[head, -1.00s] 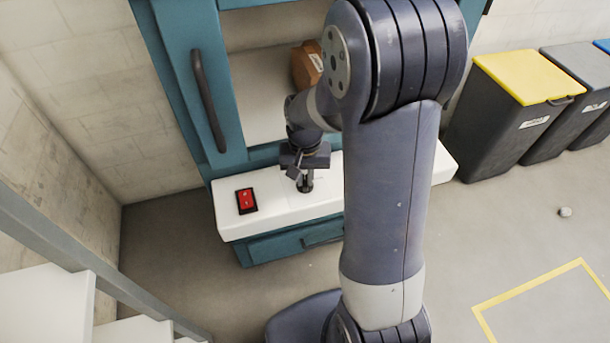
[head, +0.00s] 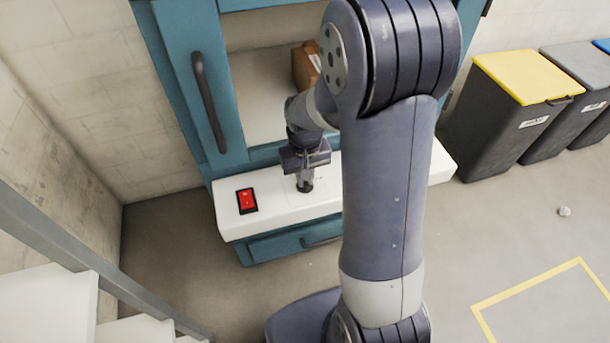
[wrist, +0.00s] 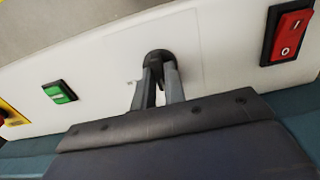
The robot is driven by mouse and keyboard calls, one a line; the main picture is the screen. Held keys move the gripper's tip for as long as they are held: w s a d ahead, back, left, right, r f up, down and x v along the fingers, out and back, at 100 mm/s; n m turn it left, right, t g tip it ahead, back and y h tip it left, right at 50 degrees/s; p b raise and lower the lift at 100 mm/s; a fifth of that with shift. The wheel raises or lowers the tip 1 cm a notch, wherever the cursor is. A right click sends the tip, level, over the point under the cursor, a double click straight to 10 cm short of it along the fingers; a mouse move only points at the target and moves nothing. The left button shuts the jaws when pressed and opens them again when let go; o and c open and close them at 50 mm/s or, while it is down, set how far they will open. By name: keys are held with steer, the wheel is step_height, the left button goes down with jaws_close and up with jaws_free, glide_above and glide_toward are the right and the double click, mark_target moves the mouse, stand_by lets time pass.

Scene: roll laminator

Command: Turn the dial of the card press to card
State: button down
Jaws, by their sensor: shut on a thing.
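The card press (head: 172,75) is a teal machine with a white control ledge (head: 270,215) along its front. The dial (wrist: 158,57) is a small dark knob on that ledge. In the wrist view my gripper (wrist: 160,72) has both fingers on the dial, shut on it. In the head view my gripper (head: 304,182) points down onto the ledge, and the dial at its tips is mostly hidden. The dial's pointer and the marks around it cannot be read.
A red rocker switch (head: 247,200) sits left of the dial in the head view. A green switch (wrist: 60,92) and a yellow-and-red control (wrist: 10,112) show in the wrist view. A brown box (head: 306,66) lies inside the machine. Bins (head: 520,110) stand at the right.

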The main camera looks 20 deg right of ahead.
steer(key=c, duration=1.5)
jaws_free()
steer(key=shift+o, duration=0.2)
steer(key=shift+r, duration=0.1)
step_height(320, 180, up, 11)
steer(key=p, duration=0.1)
steer(key=shift+f+p, duration=0.2)
steer(key=shift+p, duration=0.2)
step_height(320, 180, down, 11)
steer(key=shift+f+b, duration=0.1)
steer(key=shift+b, duration=0.9)
steer(key=shift+m, duration=0.4)
steer(key=shift+r+n, duration=0.25)
steer(key=shift+n, duration=0.05)
